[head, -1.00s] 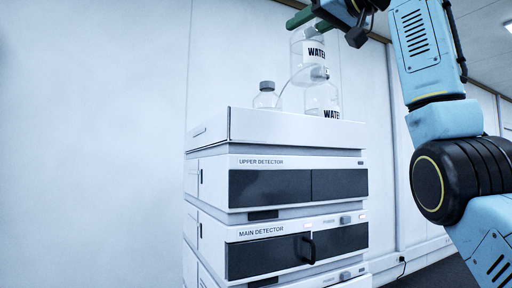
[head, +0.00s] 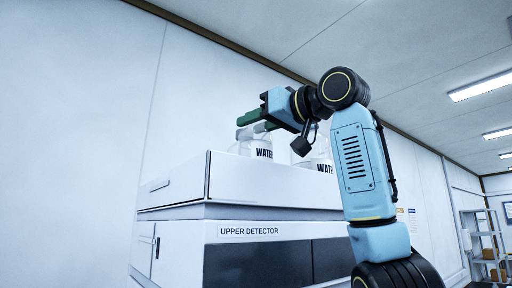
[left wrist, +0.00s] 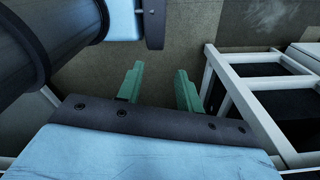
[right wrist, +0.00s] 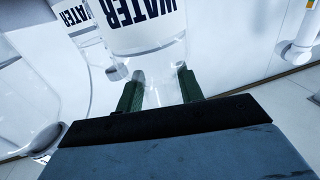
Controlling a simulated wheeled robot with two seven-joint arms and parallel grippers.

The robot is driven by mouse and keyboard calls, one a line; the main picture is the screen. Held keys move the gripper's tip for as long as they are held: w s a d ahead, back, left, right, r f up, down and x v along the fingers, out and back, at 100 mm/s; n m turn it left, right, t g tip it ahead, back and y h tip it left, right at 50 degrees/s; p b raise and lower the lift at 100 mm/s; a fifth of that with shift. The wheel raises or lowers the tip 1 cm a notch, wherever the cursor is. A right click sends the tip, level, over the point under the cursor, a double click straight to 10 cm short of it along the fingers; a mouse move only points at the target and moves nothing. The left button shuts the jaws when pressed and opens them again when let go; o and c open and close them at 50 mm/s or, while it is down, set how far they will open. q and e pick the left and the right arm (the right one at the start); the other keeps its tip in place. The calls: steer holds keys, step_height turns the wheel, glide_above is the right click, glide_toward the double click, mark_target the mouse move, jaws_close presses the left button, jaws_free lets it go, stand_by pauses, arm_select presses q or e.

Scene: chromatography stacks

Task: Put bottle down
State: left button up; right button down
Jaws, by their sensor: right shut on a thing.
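My right gripper (head: 252,128) is shut on a clear bottle with a WATER label (head: 263,152), above the white tray (head: 270,186) on top of the stack. The held bottle (right wrist: 140,35) fills the upper middle of the right wrist view, between the green fingers (right wrist: 160,92). Its lower part is hidden behind the tray wall in the head view, so I cannot tell whether it rests on the tray. A second WATER bottle (head: 323,165) stands to its right. My left gripper (left wrist: 158,88) is open and empty over the floor.
The upper detector (head: 225,258) is under the tray. Another clear bottle (right wrist: 28,105) shows at the left of the right wrist view. A white frame (left wrist: 255,90) stands right of my left gripper. A shelf (head: 484,245) is far right.

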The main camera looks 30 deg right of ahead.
mark_target(256, 143)
steer(key=shift+f, duration=0.45)
step_height(256, 143, down, 3)
steer(key=shift+r, duration=0.15)
steer(key=shift+f, duration=0.35)
arm_select(q)
steer(key=shift+w+d+r, duration=0.1)
steer(key=shift+w+r, duration=0.1)
steer(key=shift+w, duration=0.7)
steer(key=shift+s, duration=0.1)
arm_select(e)
steer(key=shift+f, duration=0.15)
steer(key=c, duration=0.9)
jaws_free()
arm_select(q)
steer(key=shift+s+f, duration=0.15)
steer(key=shift+s, duration=0.05)
